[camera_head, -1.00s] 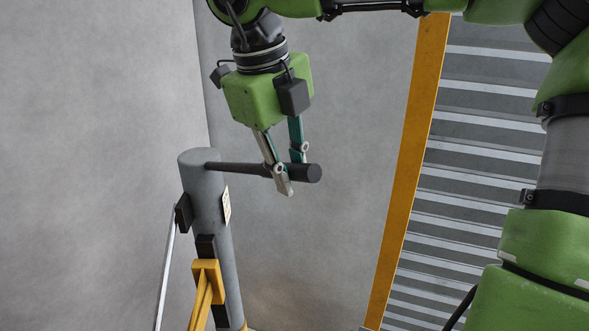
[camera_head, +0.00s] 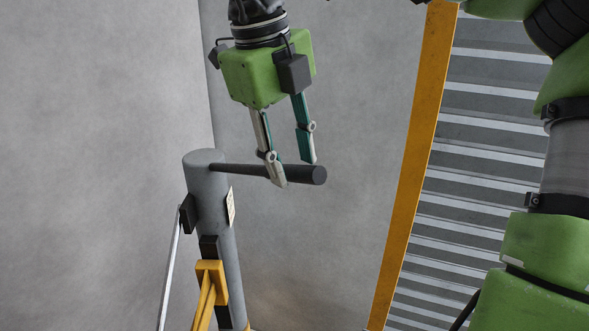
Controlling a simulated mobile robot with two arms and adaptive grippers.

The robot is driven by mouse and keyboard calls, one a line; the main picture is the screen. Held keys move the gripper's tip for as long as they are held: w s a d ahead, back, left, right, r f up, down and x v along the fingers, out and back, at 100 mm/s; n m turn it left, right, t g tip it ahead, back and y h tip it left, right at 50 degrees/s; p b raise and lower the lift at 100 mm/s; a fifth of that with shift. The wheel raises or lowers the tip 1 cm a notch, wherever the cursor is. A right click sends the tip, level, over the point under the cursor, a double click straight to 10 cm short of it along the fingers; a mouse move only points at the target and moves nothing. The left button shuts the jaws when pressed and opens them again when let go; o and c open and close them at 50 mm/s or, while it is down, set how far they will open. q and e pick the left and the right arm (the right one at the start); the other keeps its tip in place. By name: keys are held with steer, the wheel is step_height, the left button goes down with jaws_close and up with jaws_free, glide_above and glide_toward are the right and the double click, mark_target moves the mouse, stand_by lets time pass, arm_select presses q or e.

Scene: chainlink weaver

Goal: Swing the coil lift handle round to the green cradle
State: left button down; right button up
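The coil lift handle (camera_head: 240,171) is a dark bar that sticks out to the right from the top of a grey post (camera_head: 205,185). It ends in a thicker dark grip (camera_head: 313,175). My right gripper (camera_head: 294,172) comes down from above at the bar's outer end, its fingers spread apart. The near finger crosses in front of the bar; the other finger's tip ends at the bar's upper edge, seemingly behind it. I cannot tell whether either finger touches the bar. No green cradle shows in view. My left gripper is not in view.
A yellow bracket (camera_head: 211,275) and a thin silver rod (camera_head: 169,270) stand at the post's lower left. A pale label (camera_head: 230,206) is on the post. Grey walls stand behind. A yellow upright (camera_head: 412,165) borders a ribbed grey panel (camera_head: 470,150) at right.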

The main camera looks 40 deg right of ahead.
steer(key=shift+v, duration=2.3)
steer(key=shift+w, duration=0.1)
